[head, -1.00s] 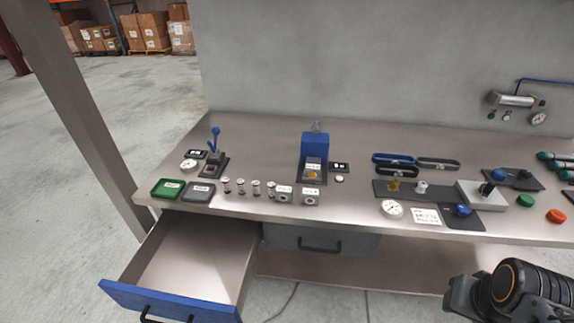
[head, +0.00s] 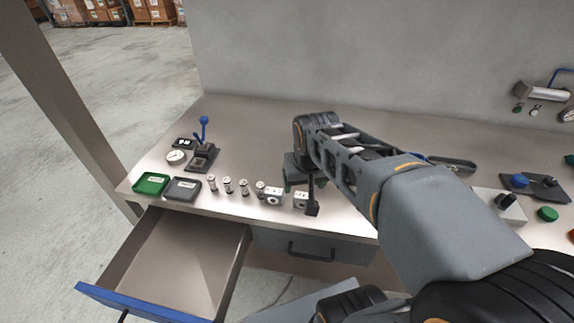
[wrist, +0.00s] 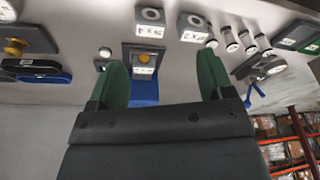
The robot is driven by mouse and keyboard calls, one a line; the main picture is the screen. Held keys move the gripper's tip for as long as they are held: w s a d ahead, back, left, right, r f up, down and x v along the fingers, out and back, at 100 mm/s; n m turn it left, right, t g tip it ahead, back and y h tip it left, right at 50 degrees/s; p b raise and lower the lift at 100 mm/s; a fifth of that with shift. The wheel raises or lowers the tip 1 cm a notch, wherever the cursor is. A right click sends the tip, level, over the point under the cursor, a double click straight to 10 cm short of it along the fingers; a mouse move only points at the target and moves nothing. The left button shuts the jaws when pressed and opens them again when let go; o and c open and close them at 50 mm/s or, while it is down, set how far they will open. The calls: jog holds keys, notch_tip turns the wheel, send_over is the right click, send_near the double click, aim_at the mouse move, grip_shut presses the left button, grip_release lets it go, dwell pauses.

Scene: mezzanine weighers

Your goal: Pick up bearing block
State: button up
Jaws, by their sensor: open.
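Two grey bearing blocks, each with a round bore and a white label, stand side by side near the bench's front edge. In the head view, the left block (head: 274,197) is clear and the right block (head: 300,200) is partly hidden by my gripper (head: 302,196). The wrist view shows both blocks, one at the top centre (wrist: 150,17) and the other to its right (wrist: 192,27). My gripper (wrist: 163,75) is open and empty, its green-padded fingers apart. Both blocks lie beyond the fingertips. I cannot tell which block is meant.
Several small metal pins (head: 228,185) stand left of the blocks, beside a grey tray (head: 183,197) and a green tray (head: 151,192). A blue press (wrist: 144,92) shows between my fingers. An open drawer (head: 125,302) sticks out below the bench's left front.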

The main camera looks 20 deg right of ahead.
jog(key=o, duration=0.3)
jog(key=w+d+r+m+g, duration=0.1)
jog(key=w+d, duration=0.2)
jog(key=w, duration=0.4)
jog(key=shift+r+m+p, duration=0.3)
jog(key=shift+m+p, duration=0.05)
jog(key=shift+m, duration=0.05)
jog(key=shift+o, duration=0.2)
jog(key=w+d+f+m+g+p, duration=0.1)
jog(key=w+d, duration=0.3)
jog(key=w, duration=0.4)
jog(key=shift+d+m+g, duration=0.3)
jog(key=shift+d+m, duration=0.05)
jog(key=shift+m, duration=0.25)
jog(key=shift+w+d+f+p, duration=0.15)
jog(key=shift+f+p, duration=0.1)
jog(key=shift+f, duration=2.15)
jog(key=shift+w+d+f+p, duration=0.1)
jog(key=shift+d+f+p, duration=0.1)
jog(key=shift+f, duration=2.2)
jog(key=shift+w+d+f+p, duration=0.15)
jog(key=shift+f+p, duration=0.1)
jog(key=shift+f, duration=2.15)
